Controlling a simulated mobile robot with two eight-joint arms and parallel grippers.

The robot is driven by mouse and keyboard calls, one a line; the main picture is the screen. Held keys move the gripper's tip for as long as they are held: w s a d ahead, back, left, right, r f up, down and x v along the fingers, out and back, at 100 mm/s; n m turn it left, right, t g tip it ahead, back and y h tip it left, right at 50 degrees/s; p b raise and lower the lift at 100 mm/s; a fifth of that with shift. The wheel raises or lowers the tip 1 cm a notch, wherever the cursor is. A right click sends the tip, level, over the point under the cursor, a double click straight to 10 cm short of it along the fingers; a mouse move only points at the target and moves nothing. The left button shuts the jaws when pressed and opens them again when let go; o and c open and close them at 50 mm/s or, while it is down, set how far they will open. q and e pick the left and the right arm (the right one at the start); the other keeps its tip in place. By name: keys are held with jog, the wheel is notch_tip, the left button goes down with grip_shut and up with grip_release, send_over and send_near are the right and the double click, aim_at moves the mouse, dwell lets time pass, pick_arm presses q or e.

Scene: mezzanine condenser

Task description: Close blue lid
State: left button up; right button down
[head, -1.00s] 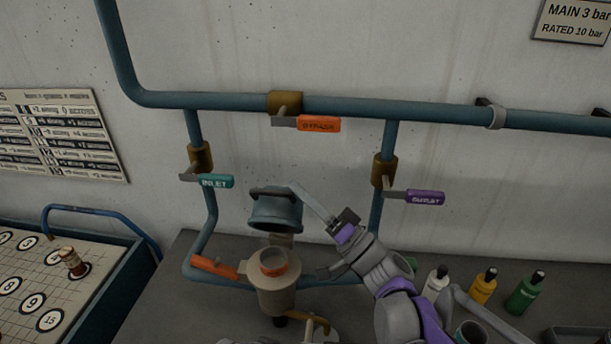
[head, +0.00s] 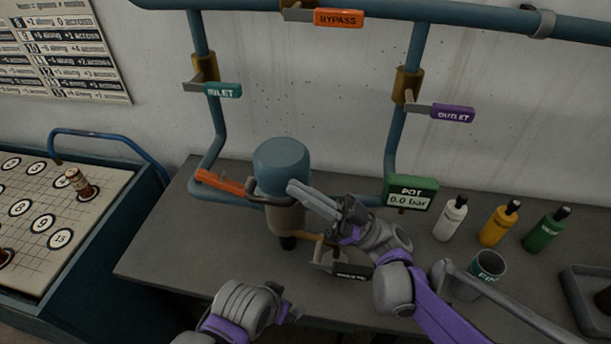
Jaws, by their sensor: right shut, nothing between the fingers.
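The blue lid (head: 281,163) sits over the mouth of the beige pot (head: 284,218), dome up, and the pot's opening is hidden under it. Whether it is fully seated I cannot tell. My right gripper (head: 294,188) is shut and empty, its fingertips at the lid's lower right side, touching or very close to it. My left gripper (head: 288,308) is low in the picture, in front of the pot and apart from it; its fingers are too unclear to judge.
An orange handle (head: 220,182) sticks out left of the pot. A green pot gauge (head: 411,193) reads 0.0 bar. White (head: 451,220), yellow (head: 497,225) and green (head: 546,231) bottles and a grey cup (head: 481,277) stand right. The bench's left part is clear.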

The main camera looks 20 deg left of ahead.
jog(key=shift+s+d+f+b, duration=0.1)
jog(key=shift+s+f+b, duration=0.2)
jog(key=shift+f, duration=0.35)
jog(key=shift+s+d+f+b, duration=0.1)
jog(key=shift+s+f+b, duration=0.2)
jog(key=shift+f, duration=0.35)
jog(key=shift+w+f, duration=0.1)
jog(key=b+v, duration=0.1)
jog(key=v, duration=0.6)
jog(key=shift+d, duration=0.2)
jog(key=shift+w, duration=0.15)
